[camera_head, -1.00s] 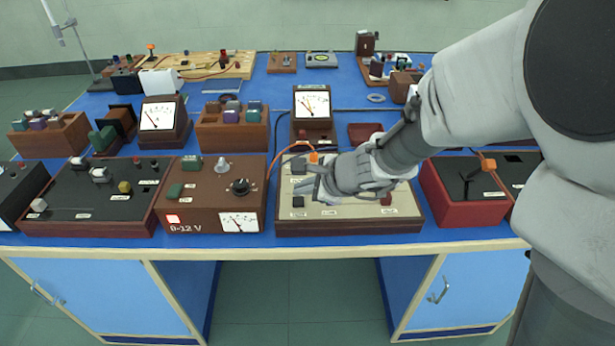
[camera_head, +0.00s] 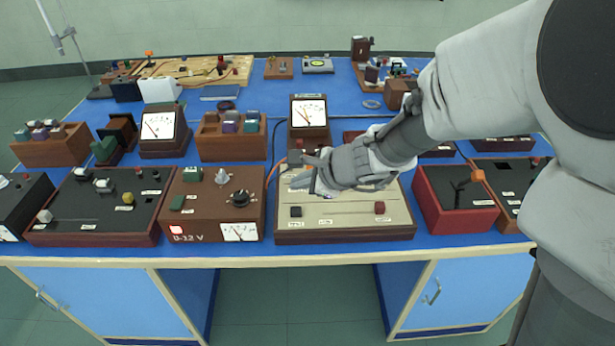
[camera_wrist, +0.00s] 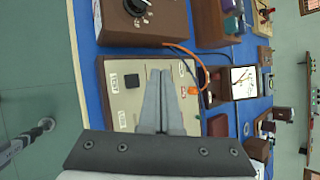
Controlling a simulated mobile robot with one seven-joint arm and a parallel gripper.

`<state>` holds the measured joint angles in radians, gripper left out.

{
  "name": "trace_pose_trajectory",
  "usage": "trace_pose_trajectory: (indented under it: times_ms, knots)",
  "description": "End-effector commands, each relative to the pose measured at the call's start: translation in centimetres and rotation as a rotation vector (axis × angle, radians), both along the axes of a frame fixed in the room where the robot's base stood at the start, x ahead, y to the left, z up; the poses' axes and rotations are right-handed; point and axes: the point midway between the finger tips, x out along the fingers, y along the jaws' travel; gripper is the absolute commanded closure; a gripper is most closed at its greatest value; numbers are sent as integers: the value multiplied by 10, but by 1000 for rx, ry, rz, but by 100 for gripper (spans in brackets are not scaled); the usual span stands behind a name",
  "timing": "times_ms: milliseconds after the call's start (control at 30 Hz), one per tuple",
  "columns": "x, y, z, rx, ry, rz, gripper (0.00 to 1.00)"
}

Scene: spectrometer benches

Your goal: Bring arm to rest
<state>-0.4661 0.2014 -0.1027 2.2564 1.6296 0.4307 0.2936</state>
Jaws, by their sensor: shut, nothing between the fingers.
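My gripper (camera_head: 303,171) is shut and empty. In the head view it hangs over the back left part of a cream-topped board (camera_head: 335,225) with a black block and a red block on it. My arm comes in from the right and hides part of that board. In the wrist view, my gripper's closed fingers (camera_wrist: 160,75) point across the same board (camera_wrist: 112,108), past its black block (camera_wrist: 132,81) and close to an orange plug (camera_wrist: 193,90). I cannot tell how high the fingers are above the board.
A brown 0-12 V supply (camera_head: 212,205) stands left of the board, and a red box with a lever (camera_head: 455,205) stands right. A meter (camera_head: 309,118) is behind. Wooden racks and more instruments crowd the blue bench (camera_head: 270,120). The floor in front is free.

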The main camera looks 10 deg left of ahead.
Motion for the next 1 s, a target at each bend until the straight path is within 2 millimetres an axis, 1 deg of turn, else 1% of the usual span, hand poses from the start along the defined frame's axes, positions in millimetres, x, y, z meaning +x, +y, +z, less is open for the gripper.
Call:
trace_pose_trajectory:
  times_ms: [167, 267, 367, 467, 500, 600, 667, 700, 867, 967, 1000]
  knots:
    - [0, 0, 0, 0, 0, 0, 100]
    - [-1, -2, 7, -4, -15, 17, 100]
    - [-8, -9, 31, -24, -68, 83, 100]
    - [-21, -24, 66, -76, -160, 199, 100]
    - [-29, -31, 81, -105, -203, 256, 100]
    - [-51, -52, 113, -197, -305, 397, 100]
    - [-65, -67, 129, -262, -359, 477, 100]
    - [-74, -77, 138, -310, -392, 530, 100]
    - [-111, -124, 167, -533, -493, 727, 100]
    - [-133, -158, 182, -694, -526, 836, 100]
    - [-141, -172, 186, -761, -530, 875, 100]
